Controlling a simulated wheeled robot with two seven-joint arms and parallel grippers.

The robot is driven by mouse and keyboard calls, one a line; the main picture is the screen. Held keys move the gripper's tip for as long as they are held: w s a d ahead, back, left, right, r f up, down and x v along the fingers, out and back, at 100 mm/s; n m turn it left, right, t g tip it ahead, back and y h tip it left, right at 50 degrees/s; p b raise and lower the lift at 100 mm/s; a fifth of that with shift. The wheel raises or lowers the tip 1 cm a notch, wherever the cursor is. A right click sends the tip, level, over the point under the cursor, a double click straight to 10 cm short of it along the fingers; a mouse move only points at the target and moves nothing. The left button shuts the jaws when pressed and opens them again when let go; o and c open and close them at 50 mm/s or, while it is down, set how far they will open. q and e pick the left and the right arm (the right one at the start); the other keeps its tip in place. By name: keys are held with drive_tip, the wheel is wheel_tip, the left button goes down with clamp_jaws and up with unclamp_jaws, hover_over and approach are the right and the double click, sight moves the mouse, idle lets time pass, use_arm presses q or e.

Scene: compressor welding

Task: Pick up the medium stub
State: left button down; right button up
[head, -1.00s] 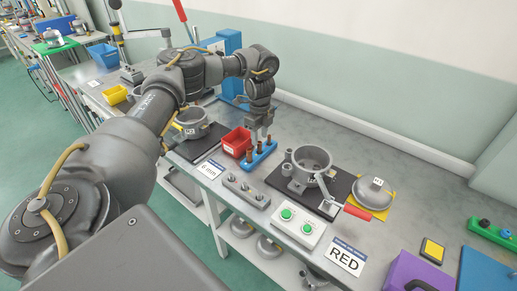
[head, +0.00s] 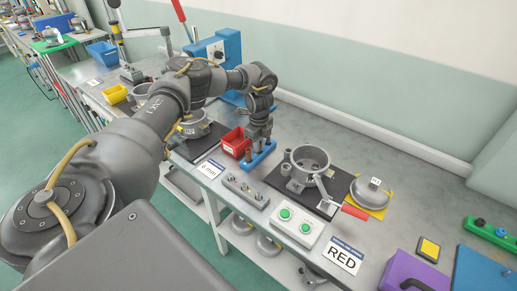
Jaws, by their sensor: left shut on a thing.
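The blue stub rack (head: 262,158) stands on the bench next to the red bin. Brown stubs stand in it, and one (head: 248,155) shows faintly at its near end. My left gripper (head: 259,142) is over the middle of the rack, pointing down, and is shut on a stub there. The fingers hide most of that stub and its neighbours, so I cannot tell its size. The stub appears to be still in the rack. My right gripper is out of view.
A red bin (head: 237,142) stands close left of the rack. A metal ring housing (head: 310,160) sits on a black mat to the right, with a red-handled clamp (head: 354,212) in front. A grey block with pegs (head: 246,191) and a green-button box (head: 296,222) lie nearer.

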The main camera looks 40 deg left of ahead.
use_arm(q)
drive_tip(key=shift+w+r+b, duration=0.1)
drive_tip(key=shift+r+b, duration=0.35)
drive_tip(key=shift+r, duration=0.1)
drive_tip(key=r, duration=0.1)
drive_tip(key=s+r+b, duration=0.1)
drive_tip(key=r, duration=0.2)
drive_tip(key=shift+s, duration=0.4)
drive_tip(key=s+r+p, duration=0.1)
drive_tip(key=s+r, duration=0.7)
drive_tip(key=s, duration=0.4)
drive_tip(key=shift+s+d, duration=0.15)
drive_tip(key=shift+d, duration=0.05)
